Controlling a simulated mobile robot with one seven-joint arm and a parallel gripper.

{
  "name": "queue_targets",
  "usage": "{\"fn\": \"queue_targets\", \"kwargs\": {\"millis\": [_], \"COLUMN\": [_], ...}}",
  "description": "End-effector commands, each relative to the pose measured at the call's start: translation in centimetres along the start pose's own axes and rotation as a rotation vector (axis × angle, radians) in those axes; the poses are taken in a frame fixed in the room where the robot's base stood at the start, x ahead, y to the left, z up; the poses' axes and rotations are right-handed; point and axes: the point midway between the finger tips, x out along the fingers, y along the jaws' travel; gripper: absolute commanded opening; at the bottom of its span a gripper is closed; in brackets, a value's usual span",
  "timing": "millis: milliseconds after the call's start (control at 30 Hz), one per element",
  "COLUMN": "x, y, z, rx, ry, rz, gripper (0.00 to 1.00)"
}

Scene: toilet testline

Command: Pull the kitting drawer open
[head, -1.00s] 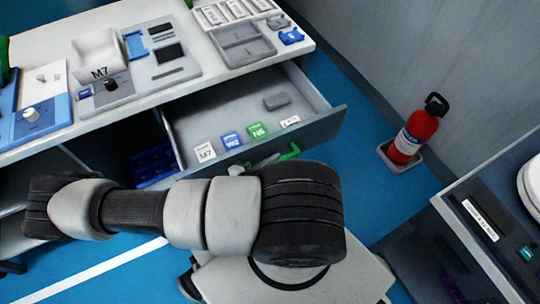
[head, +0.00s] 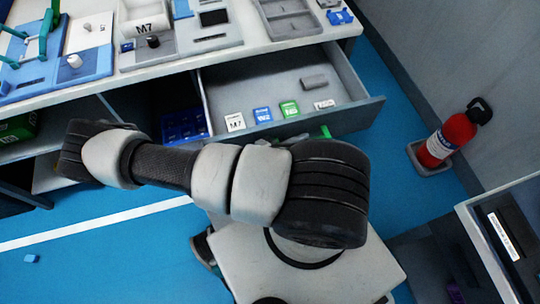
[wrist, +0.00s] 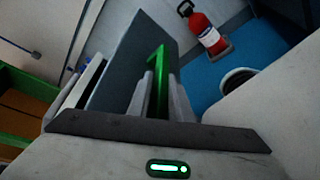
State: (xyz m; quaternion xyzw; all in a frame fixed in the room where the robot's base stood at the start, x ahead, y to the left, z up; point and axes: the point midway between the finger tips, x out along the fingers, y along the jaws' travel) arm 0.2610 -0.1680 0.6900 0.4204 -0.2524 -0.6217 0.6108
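The kitting drawer (head: 345,118) is pulled well out from under the white workbench in the head view, its inside showing. Its green handle (head: 325,132) shows only in part there, the rest hidden behind my arm. In the wrist view the handle (wrist: 158,75) runs between the two grey fingers of my gripper (wrist: 162,88), which lie close against both its sides. The grey drawer front (wrist: 128,60) is just beyond the fingers. My gripper is hidden in the head view.
The drawer holds a white M7 card (head: 235,122), a blue card (head: 262,114), a green card (head: 289,109) and a grey block (head: 314,83). A red fire extinguisher (head: 447,138) stands by the wall at right. A grey cabinet (head: 500,225) is at lower right. Blue floor at lower left is mostly clear.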

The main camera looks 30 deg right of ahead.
Motion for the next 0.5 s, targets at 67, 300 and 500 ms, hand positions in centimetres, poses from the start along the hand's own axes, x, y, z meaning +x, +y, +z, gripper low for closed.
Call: {"fn": "queue_targets", "kwargs": {"millis": [67, 300, 500], "x": [-1.0, -6.3, -11.2], "y": [0.0, 0.0, 0.0], "z": [-0.1, -0.2, -0.1], "rx": [0.002, 0.002, 0.002], "ry": [0.005, 0.006, 0.006], "rz": [-0.002, -0.003, -0.003], "gripper": [0.19, 0.19, 0.19]}}
